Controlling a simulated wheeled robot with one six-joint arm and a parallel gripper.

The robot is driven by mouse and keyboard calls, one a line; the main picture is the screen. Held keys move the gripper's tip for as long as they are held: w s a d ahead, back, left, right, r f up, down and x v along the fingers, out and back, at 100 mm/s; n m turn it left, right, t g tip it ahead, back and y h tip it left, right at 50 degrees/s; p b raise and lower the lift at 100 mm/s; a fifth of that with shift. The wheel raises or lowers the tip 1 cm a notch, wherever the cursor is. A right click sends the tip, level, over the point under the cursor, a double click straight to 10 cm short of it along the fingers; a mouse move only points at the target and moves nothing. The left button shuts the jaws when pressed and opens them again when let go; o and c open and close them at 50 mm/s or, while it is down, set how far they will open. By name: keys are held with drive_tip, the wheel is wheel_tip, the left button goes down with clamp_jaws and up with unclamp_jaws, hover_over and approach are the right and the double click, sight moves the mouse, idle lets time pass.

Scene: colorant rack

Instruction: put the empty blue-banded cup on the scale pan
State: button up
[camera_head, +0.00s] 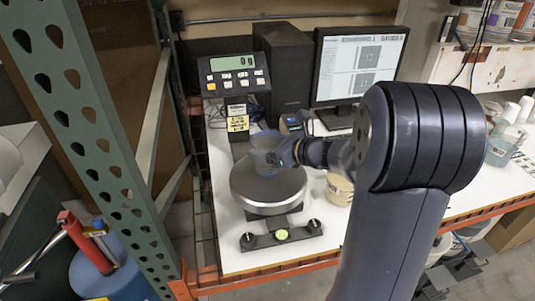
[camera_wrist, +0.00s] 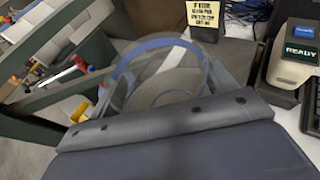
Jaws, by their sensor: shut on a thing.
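The clear, empty blue-banded cup (camera_head: 264,143) is at the rear of the round grey scale pan (camera_head: 268,190) in the head view, overlapping its back edge. It appears held above the pan; the gap is hard to judge. The scale display (camera_head: 233,63) reads 0 g. My gripper (camera_head: 285,152) reaches in from the right and is shut on the cup's side. In the wrist view the cup (camera_wrist: 150,72) shows its blue band beyond my gripper body; the fingertips are hidden there.
A cream tub (camera_head: 340,189) stands right of the pan. A small label device (camera_head: 292,123) showing READY, a monitor (camera_head: 359,65) and a black tower (camera_head: 284,70) stand behind. A green rack upright (camera_head: 88,130) rises at left. Other clear containers (camera_head: 499,150) stand at far right.

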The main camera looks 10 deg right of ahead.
drive_tip(key=shift+f, duration=1.2)
drive_tip(key=shift+f, duration=0.25)
drive_tip(key=o, duration=0.9)
drive_tip(key=shift+r, duration=0.1)
drive_tip(key=shift+r, duration=0.2)
drive_tip(key=b+v, duration=0.1)
drive_tip(key=v, duration=1.1)
